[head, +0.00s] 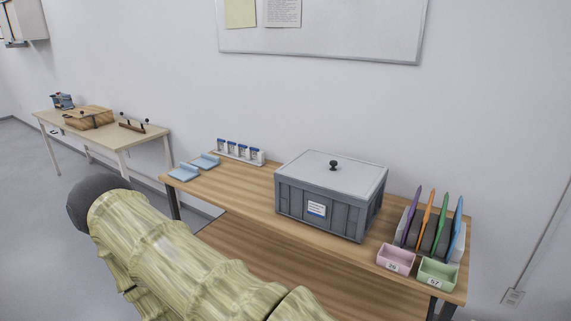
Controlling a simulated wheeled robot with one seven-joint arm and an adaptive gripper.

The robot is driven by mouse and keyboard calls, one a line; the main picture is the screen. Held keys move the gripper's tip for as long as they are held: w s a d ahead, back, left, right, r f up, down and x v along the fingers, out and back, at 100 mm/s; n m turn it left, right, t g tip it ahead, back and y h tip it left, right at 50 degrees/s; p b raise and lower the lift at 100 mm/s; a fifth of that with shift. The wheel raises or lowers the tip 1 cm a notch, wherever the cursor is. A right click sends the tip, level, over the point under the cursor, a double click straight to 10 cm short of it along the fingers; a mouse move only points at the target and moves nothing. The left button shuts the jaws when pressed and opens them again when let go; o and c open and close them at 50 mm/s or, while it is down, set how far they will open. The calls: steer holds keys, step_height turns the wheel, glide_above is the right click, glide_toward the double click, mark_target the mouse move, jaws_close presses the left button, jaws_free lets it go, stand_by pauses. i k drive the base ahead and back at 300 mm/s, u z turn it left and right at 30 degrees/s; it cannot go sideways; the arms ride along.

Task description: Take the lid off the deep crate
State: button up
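The deep crate (333,216) is a grey ribbed box with a white label on its front. It stands upright on the wooden table in the middle of the head view. Its lid (306,167) is a flat light-grey panel with a dark round knob (333,165) in the middle. The lid lies on the crate and covers its top, so the inside is hidden. My arm, in a pale yellow-green sleeve, crosses the lower left in front of the table. My gripper is not in view.
Right of the crate stand a rack with coloured upright pieces (427,220), a pink bin (396,258) and a green bin (437,273). Left are blue trays (184,173) and a white rack of small bottles (239,153). Another table (140,135) stands far left.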

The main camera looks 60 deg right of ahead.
mark_target(351, 177)
steer(key=z, duration=0.3)
steer(key=i, duration=1.15)
steer(key=z, duration=1.55)
steer(key=i, duration=0.6)
steer(key=z, duration=0.65)
